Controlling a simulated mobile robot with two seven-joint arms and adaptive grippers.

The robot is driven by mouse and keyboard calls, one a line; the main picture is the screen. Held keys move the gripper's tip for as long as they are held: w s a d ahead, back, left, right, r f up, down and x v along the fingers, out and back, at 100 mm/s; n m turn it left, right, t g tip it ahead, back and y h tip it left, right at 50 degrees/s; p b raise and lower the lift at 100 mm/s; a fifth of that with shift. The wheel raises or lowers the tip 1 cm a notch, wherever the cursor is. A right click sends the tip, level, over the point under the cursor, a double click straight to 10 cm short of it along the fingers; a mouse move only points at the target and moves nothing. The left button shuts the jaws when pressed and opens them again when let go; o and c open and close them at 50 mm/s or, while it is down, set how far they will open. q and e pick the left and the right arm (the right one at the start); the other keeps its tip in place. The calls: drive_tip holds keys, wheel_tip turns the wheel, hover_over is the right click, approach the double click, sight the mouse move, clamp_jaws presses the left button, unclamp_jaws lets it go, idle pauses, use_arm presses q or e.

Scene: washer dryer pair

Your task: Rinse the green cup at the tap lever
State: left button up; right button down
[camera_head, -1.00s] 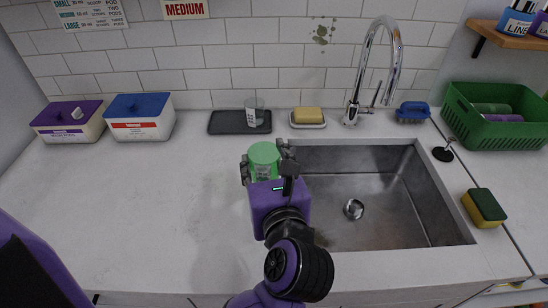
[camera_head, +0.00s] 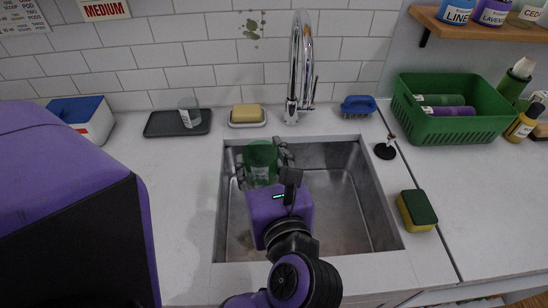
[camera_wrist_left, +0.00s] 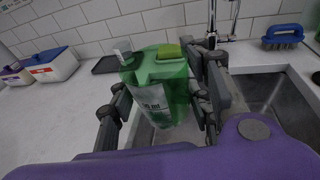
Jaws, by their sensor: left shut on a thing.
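The green cup (camera_head: 262,158) is translucent with a white printed label. My left gripper (camera_head: 263,171) is shut on it, its fingers on both sides. The cup appears over the left part of the steel sink (camera_head: 340,200), near its back edge, and looks roughly upright. In the left wrist view the cup (camera_wrist_left: 160,90) sits between the dark fingers (camera_wrist_left: 163,100). The chrome tap (camera_head: 296,60) stands behind the sink, to the right of the cup and apart from it. Its slim lever (camera_head: 314,90) is on the right side. My right gripper is not in view.
A soap bar on a dish (camera_head: 247,115), a dark tray with a clear glass (camera_head: 188,108) and a blue brush (camera_head: 358,105) line the back. A sponge (camera_head: 417,210) and black stopper (camera_head: 385,149) lie right of the sink. A green basket (camera_head: 450,110) stands farther right.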

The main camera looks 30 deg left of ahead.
use_arm(q)
drive_tip(key=shift+w+d, duration=0.15)
drive_tip(key=shift+d, duration=0.05)
drive_tip(key=shift+w+a, duration=0.1)
drive_tip(key=shift+w, duration=0.55)
drive_tip(key=w+a+f, duration=0.2)
drive_tip(key=w, duration=1)
drive_tip(key=shift+w+f, duration=0.2)
drive_tip(key=shift+f, duration=0.15)
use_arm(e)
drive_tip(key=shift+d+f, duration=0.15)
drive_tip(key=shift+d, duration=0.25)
